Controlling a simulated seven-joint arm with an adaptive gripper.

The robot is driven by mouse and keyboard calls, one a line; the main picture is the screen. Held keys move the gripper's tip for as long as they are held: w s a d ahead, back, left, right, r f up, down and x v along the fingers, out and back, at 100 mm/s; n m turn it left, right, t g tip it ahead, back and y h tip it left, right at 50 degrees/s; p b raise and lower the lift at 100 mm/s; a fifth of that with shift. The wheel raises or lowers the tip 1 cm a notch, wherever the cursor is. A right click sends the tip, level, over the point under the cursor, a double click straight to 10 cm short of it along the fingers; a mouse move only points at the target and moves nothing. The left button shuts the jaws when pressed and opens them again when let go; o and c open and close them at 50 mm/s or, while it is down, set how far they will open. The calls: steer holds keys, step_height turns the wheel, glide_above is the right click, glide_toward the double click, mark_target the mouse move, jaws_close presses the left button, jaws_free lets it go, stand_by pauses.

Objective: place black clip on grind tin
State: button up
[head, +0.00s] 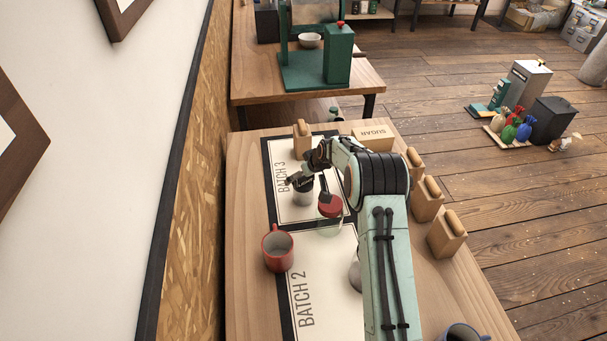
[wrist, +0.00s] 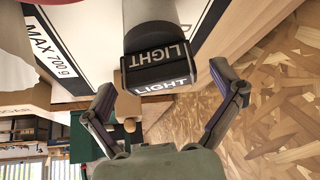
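A black clip (wrist: 160,70) lettered "LIGHT" on two faces is at the end of a grey tin (wrist: 150,12) in the wrist view. It appears to sit on the tin, though the exact contact is hard to see. The tin (head: 303,197) stands on the "BATCH 3" card in the head view. My gripper (wrist: 166,82) has its fingers spread on either side of the clip, with a narrow gap showing on both sides. In the head view my gripper (head: 302,183) is at the tin's top, and the clip is too small to make out clearly.
A red-lidded glass jar (head: 330,206) stands close beside the tin. A red mug (head: 277,248) is at the left, and another grey tin (head: 355,275) is partly behind my arm. Wooden blocks (head: 427,197) line the right edge; a "SUGAR" box (head: 374,134) is behind.

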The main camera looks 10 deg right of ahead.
steer(key=shift+s+r, duration=0.1)
steer(key=shift+r, duration=0.25)
steer(key=s+r+g, duration=0.1)
steer(key=s+r, duration=1.2)
steer(key=r, duration=0.1)
steer(key=s+a+r+m+g, duration=0.1)
steer(key=s+g, duration=0.1)
steer(key=s, duration=1.4)
steer(key=s+a+r+m+g+h, duration=0.1)
steer(key=s+m+g, duration=0.1)
steer(key=s, duration=1.4)
steer(key=shift+s+g+h, duration=0.3)
steer(key=shift+g, duration=0.4)
